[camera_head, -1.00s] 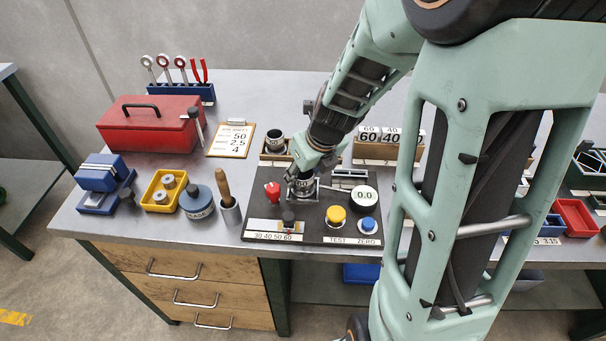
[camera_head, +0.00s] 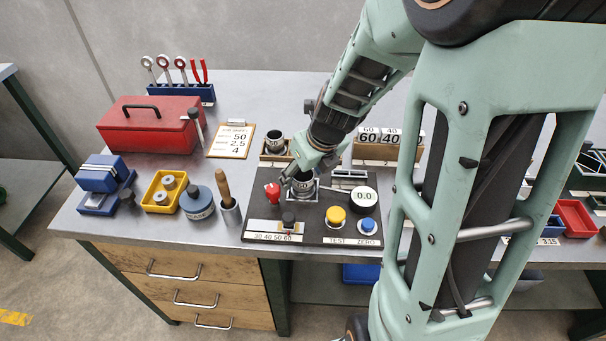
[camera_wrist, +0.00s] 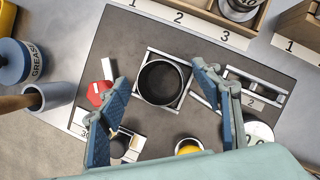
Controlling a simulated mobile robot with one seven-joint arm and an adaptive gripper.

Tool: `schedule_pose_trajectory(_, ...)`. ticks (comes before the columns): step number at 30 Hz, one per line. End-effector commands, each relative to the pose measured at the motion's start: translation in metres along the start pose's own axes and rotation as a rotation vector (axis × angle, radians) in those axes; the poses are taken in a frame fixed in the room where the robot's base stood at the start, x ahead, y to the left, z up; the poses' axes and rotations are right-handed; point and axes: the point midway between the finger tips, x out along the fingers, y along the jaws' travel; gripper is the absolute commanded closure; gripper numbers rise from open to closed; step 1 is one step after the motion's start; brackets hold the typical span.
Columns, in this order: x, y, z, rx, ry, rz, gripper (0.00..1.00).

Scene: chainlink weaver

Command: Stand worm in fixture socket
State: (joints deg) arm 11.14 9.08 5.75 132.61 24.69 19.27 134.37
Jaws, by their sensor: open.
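A dark hollow cylinder, apparently the worm (camera_head: 303,182), stands upright in the square fixture socket (camera_wrist: 150,107) on the dark panel. In the wrist view the worm (camera_wrist: 163,101) shows its round open rim from above, inside the light metal frame of the socket. My gripper (camera_wrist: 162,82) is open, with one blue-padded finger left of the worm and one right of it. Gaps show between both fingers and the worm in that view. In the head view my gripper (camera_head: 305,172) is just above the worm and hides part of it.
The panel holds a red knob (camera_head: 272,192), a yellow button (camera_head: 336,215), a blue button (camera_head: 368,226) and a round dial (camera_head: 364,199). Behind is a numbered wooden rack with another dark cylinder (camera_head: 275,141). A grease tin (camera_head: 197,203) and a brush cup (camera_head: 230,213) stand to the left.

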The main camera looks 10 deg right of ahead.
Motion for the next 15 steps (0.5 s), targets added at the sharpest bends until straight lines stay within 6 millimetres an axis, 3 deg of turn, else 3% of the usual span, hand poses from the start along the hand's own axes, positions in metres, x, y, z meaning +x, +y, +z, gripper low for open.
schedule_pose_trajectory(15,-0.063,0.000,0.001,0.000,-0.003,-0.001,0.41)
